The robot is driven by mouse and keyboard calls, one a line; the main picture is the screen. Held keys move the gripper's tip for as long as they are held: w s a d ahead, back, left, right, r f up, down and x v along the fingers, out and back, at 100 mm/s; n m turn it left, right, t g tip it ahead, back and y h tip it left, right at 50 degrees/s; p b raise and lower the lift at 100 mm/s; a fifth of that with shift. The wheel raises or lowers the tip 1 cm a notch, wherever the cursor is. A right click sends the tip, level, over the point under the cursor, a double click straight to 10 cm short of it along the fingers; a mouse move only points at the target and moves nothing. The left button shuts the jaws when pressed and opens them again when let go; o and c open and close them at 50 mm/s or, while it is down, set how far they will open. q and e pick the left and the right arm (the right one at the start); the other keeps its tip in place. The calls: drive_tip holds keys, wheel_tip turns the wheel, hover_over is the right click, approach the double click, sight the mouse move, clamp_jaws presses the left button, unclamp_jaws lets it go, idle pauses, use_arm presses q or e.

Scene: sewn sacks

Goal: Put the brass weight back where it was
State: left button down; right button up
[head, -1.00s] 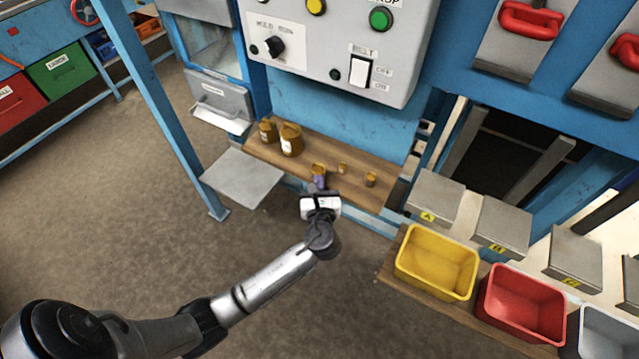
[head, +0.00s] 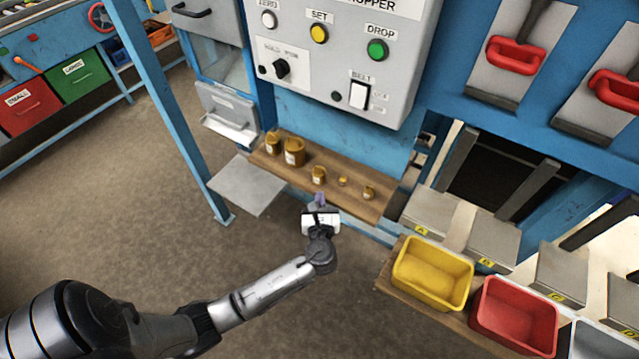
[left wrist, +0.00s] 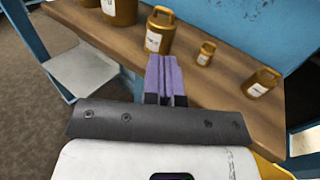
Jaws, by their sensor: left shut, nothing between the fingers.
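Several brass weights with ring handles and white labels stand upright in a row on a wooden shelf (head: 262,160). The two larger ones (head: 294,153) are at the left. A mid-sized brass weight (head: 319,175) stands in the middle and also shows in the left wrist view (left wrist: 160,32). Two smaller ones (head: 343,182) (head: 369,192) stand to its right. My left gripper (head: 320,198) is shut and empty at the shelf's front edge, just in front of the mid-sized weight and apart from it. Its purple fingers (left wrist: 166,78) are together. My right gripper is not in view.
A grey control box (head: 340,60) with buttons hangs above the shelf. A grey plate (head: 246,186) and a blue post (head: 165,110) are at the left. Yellow (head: 432,275) and red (head: 515,315) bins stand at the right. The floor in front is clear.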

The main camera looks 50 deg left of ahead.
use_arm(q)
drive_tip(key=p+v, duration=0.1)
drive_tip(key=v, duration=0.8)
drive_tip(key=c, duration=1.8)
unclamp_jaws()
